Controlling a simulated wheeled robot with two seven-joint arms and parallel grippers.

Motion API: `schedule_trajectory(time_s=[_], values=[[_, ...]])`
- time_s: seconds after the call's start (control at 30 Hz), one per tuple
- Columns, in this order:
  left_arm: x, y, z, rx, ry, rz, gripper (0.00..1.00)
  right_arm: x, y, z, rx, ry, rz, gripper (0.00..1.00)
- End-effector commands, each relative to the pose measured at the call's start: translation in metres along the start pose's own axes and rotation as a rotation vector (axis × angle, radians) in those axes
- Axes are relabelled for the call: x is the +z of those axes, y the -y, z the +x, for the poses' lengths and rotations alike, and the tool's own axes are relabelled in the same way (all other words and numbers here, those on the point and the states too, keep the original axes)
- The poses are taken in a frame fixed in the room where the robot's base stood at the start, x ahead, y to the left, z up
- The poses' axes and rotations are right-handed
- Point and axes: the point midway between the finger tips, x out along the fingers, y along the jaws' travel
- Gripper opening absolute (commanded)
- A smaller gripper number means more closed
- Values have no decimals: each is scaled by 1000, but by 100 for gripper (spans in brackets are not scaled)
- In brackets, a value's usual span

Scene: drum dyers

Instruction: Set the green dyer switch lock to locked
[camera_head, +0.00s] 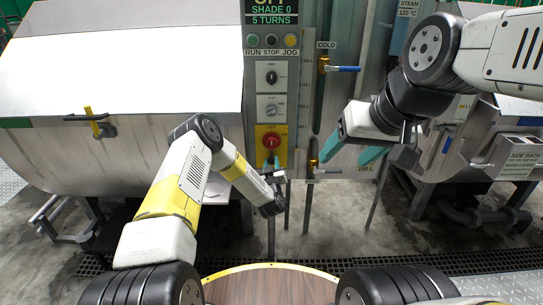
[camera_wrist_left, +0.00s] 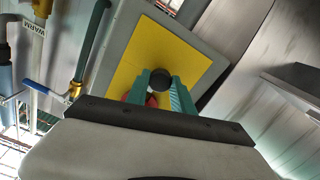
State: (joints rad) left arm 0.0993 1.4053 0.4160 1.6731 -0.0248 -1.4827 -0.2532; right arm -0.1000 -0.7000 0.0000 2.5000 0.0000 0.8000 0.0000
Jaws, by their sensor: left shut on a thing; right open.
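The green dyer switch lock (camera_head: 271,141) is a red rotary knob on a yellow plate (camera_head: 262,130), low on the grey-green control panel. My left gripper (camera_head: 272,163) reaches up to it from below, its teal fingers at the knob. In the left wrist view the fingers are shut around the switch, with a black round part (camera_wrist_left: 160,79) between the tips and a red part (camera_wrist_left: 151,100) behind the fingers, against the yellow plate (camera_wrist_left: 152,50). The fingers hide much of the knob, so its setting is unclear. My right gripper (camera_head: 350,150) is open and empty, right of the panel.
A large steel drum (camera_head: 130,140) stands left of the panel, another machine (camera_head: 470,160) at right. Pipes with a blue-handled valve (camera_head: 342,69) run beside the panel, close to my right gripper. A round wooden top (camera_head: 270,285) is in front of me.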

Motion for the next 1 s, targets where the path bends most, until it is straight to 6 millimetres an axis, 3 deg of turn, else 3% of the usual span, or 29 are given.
schedule_trajectory(time_s=[0.67,1.0], values=[[0,0,0,0,1,0,0,0,0,0,0,0,0,64],[-21,-7,-1,0,1,0,0,0,0,0,0,0,0,64]])
